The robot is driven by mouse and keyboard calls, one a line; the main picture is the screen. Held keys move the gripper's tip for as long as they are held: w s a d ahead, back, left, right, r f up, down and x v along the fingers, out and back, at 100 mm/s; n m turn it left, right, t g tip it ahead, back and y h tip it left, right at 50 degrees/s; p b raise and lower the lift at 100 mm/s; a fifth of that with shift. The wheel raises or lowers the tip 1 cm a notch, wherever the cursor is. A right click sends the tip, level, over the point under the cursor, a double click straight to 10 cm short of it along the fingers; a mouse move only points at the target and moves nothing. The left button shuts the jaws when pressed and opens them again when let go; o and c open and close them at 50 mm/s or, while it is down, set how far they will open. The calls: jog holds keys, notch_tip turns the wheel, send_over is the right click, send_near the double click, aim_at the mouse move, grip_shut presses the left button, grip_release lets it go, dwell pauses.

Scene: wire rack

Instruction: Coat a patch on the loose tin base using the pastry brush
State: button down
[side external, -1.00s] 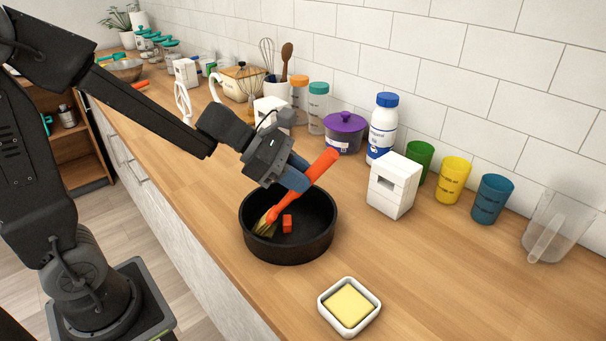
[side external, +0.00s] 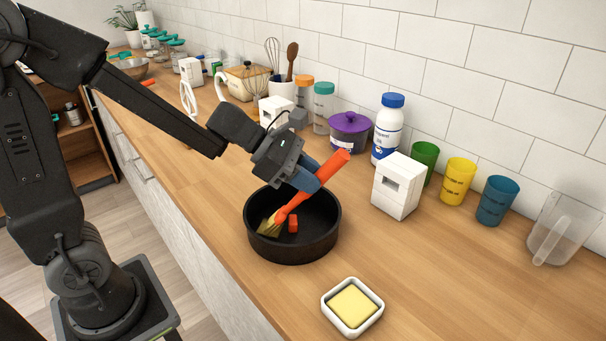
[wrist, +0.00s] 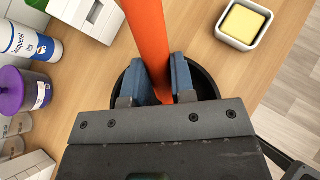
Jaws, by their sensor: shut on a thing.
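A round black tin (side external: 292,247) stands on the wooden counter. It also shows in the wrist view (wrist: 207,82), mostly hidden behind my gripper. My gripper (side external: 303,180) is shut on the orange handle of the pastry brush (side external: 327,166) above the tin. The brush is tilted, with its yellowish bristles (side external: 268,227) low inside the tin at the left. I cannot tell whether the bristles touch the base. A small orange-red block (side external: 293,225) is on the tin's floor beside the bristles. In the wrist view the brush handle (wrist: 148,35) runs up between the blue fingers (wrist: 164,82).
A white dish of yellow butter (side external: 352,304) stands in front of the tin. A white block-like box (side external: 397,186) is to its right. A purple-lidded pot (side external: 349,131), a white bottle (side external: 388,128) and coloured cups (side external: 457,181) line the wall. The front right counter is clear.

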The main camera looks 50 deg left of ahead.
jog(key=shift+w+a, duration=1)
jog(key=shift+a, duration=1.15)
notch_tip(320, 180, up, 8)
dwell(0.5)
jog(key=shift+d, duration=0.1)
